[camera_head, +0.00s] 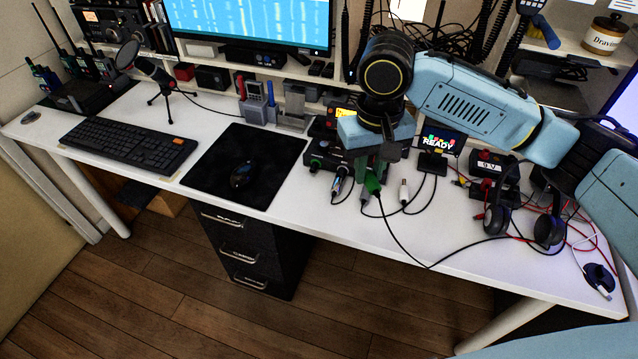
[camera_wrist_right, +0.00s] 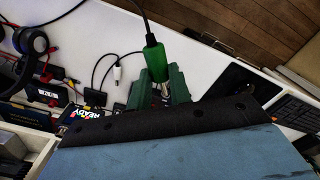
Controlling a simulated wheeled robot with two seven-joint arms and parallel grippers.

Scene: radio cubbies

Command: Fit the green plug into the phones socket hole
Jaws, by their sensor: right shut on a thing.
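The green plug (camera_head: 372,183) has a black cable running from its back end down across the desk. My right gripper (camera_head: 369,175) is shut on it, just in front of the black radio unit (camera_head: 322,152). In the right wrist view the green plug (camera_wrist_right: 155,58) sits between the dark green fingers (camera_wrist_right: 159,84), with a metal tip toward the palm side. The phones socket hole cannot be made out; my gripper and arm cover part of the unit. My left gripper is not in view.
A white plug (camera_head: 404,192) and other plugs on cables lie near the unit. Headphones (camera_head: 497,217), a small READY screen (camera_head: 440,139) and red and black wires are to the right. A black mouse mat (camera_head: 245,166) is to the left. The desk's front strip is mostly clear.

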